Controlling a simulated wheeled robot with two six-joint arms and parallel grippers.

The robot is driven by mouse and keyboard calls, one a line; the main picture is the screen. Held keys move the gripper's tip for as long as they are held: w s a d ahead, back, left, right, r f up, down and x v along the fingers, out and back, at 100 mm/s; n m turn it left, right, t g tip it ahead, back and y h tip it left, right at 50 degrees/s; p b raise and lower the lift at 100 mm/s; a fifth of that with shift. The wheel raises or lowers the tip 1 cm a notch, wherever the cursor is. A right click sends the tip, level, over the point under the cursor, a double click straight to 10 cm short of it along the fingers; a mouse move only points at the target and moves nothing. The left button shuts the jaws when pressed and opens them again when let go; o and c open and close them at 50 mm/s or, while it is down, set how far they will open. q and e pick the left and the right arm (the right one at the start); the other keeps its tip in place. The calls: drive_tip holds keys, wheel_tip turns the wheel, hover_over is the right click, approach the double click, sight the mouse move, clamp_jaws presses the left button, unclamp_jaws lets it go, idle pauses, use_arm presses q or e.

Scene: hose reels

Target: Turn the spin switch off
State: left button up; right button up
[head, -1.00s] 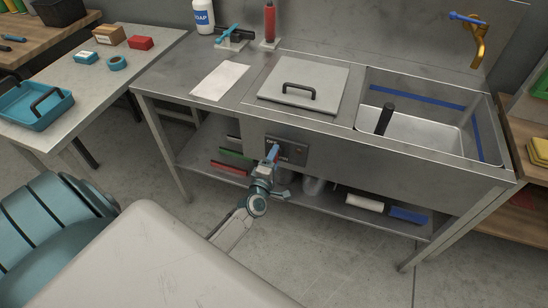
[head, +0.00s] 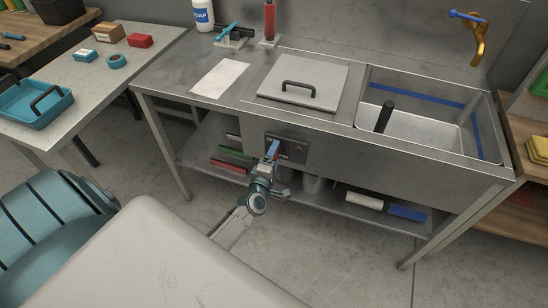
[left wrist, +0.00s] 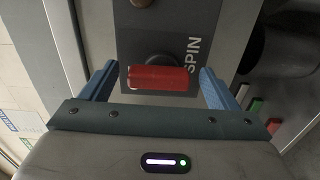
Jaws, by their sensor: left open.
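The spin switch (left wrist: 160,78) shows in the left wrist view as a red bar handle on a dark round base, lying across the picture. The word SPIN is printed beside it on a dark grey panel (left wrist: 190,20). My left gripper (left wrist: 158,80) is open, with one blue finger beyond each end of the red handle; the handle is between them and not clamped. In the head view, my left gripper (head: 273,149) is in front of the panel (head: 298,152) on the sink unit's front and hides the switch. My right gripper is not in view.
The steel sink unit (head: 420,168) has a lidded section (head: 315,78) and an open basin (head: 430,131). A lower shelf (head: 335,203) holds several items below the panel. A side table (head: 60,120) stands at left. The floor in front is clear.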

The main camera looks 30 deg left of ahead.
use_arm(q)
drive_tip(key=b+v, duration=0.1)
drive_tip(key=v, duration=1)
drive_tip(key=shift+w, duration=0.1)
drive_tip(key=s+d+f+m+g+h, duration=0.15)
drive_tip(key=s+f+m+g, duration=0.4)
drive_tip(key=f, duration=0.95)
drive_tip(key=s+d+f+m+g+h, duration=0.1)
drive_tip(key=s+f+m+g+h, duration=0.15)
drive_tip(key=s+f+m, duration=0.9)
drive_tip(key=s+f+m+g, duration=0.4)
drive_tip(key=s+f+g, duration=0.4)
drive_tip(key=s+f, duration=0.9)
drive_tip(key=s, duration=0.4)
drive_tip(key=shift+s+a+f+y, duration=0.3)
drive_tip(key=shift+s+f+y, duration=0.05)
drive_tip(key=shift+s+y, duration=0.05)
drive_tip(key=shift+w, duration=0.1)
